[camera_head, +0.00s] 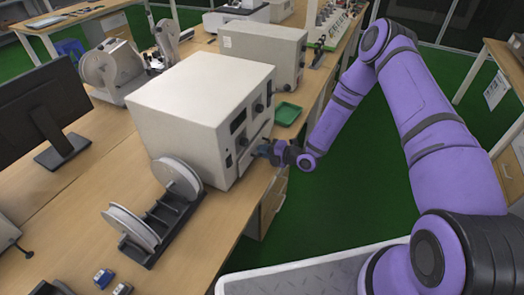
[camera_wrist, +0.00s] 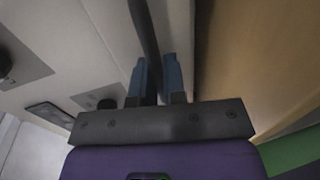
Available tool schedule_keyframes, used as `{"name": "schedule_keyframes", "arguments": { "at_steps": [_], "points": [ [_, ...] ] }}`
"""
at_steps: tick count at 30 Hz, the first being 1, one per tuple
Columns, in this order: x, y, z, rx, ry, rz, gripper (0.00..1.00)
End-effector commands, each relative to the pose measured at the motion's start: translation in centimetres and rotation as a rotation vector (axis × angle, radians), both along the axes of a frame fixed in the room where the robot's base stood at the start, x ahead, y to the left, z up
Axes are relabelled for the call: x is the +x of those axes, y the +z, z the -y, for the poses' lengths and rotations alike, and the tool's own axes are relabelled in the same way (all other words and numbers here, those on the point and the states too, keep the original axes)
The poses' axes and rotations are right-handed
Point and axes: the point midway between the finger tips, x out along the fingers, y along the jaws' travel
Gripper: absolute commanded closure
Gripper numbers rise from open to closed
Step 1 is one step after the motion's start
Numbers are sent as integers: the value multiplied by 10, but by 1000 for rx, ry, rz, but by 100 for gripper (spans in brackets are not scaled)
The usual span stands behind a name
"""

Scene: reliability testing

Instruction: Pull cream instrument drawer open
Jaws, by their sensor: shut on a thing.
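The cream instrument (camera_head: 190,95) is a large box on the wooden bench, with dark knobs and a small dark display on its front. My gripper (camera_head: 264,150) is at the lower part of that front, coming in from the right. In the wrist view, the blue fingers of my gripper (camera_wrist: 155,62) are shut on a dark bar handle (camera_wrist: 147,35), one finger on each side. The bar runs along the cream front. The drawer's outline is mostly hidden by my gripper, and I cannot tell how far it stands out.
A green tray (camera_head: 287,113) lies on the bench just beyond the gripper. White reels on a black stand (camera_head: 160,222) are at the near side of the instrument. A second cream box (camera_head: 262,55) stands behind. The green floor (camera_head: 355,185) beside the bench is clear.

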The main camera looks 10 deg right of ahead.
Motion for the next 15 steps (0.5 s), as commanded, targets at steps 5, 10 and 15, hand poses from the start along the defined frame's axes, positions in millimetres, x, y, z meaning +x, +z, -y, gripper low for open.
{"name": "schedule_keyframes", "arguments": {
  "at_steps": [5, 10, 15],
  "points": [
    [-15, -1, 22, 0, -3, -3, 100],
    [-36, -1, 51, 0, -5, -4, 100],
    [-57, 0, 79, 0, -4, -3, 100]
  ]
}}
